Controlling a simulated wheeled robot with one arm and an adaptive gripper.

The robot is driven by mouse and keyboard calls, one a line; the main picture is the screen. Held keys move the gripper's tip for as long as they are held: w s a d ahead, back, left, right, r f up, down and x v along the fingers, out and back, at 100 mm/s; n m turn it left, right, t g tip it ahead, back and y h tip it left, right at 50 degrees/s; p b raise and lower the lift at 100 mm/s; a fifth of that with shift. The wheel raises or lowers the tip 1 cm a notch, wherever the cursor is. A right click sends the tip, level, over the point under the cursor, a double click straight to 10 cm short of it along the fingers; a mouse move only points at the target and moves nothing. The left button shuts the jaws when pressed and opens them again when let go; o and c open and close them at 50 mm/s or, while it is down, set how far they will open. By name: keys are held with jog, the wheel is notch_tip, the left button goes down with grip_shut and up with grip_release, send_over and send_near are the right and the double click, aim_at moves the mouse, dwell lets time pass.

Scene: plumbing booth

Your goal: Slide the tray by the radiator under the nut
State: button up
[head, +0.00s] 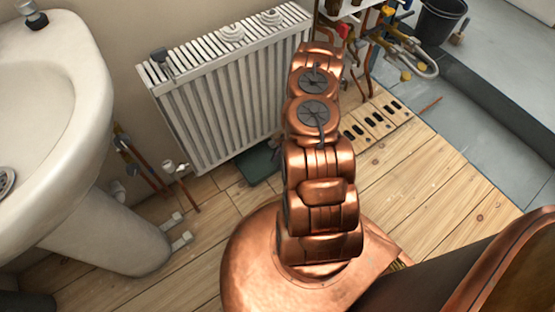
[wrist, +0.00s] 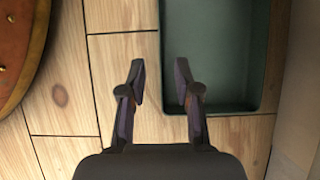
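The dark green tray (head: 257,168) lies on the wooden floor below the radiator (head: 230,92), partly hidden by my arm in the head view. In the wrist view the tray (wrist: 168,45) fills the upper right, shallow and empty where it shows. My gripper (wrist: 160,77) is open. Its left finger is over the floor outside the tray, and its right finger is over the tray's inner side, so the tray's near wall runs between them. Their height above the wall is unclear. A white radiator valve (head: 169,166) with pipes is at the radiator's lower left; I cannot make out the nut itself.
The washbasin (head: 60,75) and its pedestal (head: 110,235) stand at the left. Upright copper pipes (head: 140,165) stand between pedestal and radiator. A slotted board (head: 375,122) lies right of my arm. A pale wall edge (wrist: 302,90) borders the tray.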

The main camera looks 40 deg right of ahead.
jog(key=shift+b+x, duration=1.2)
jog(key=shift+x, duration=2.65)
jog(key=shift+r, duration=0.1)
grip_shut()
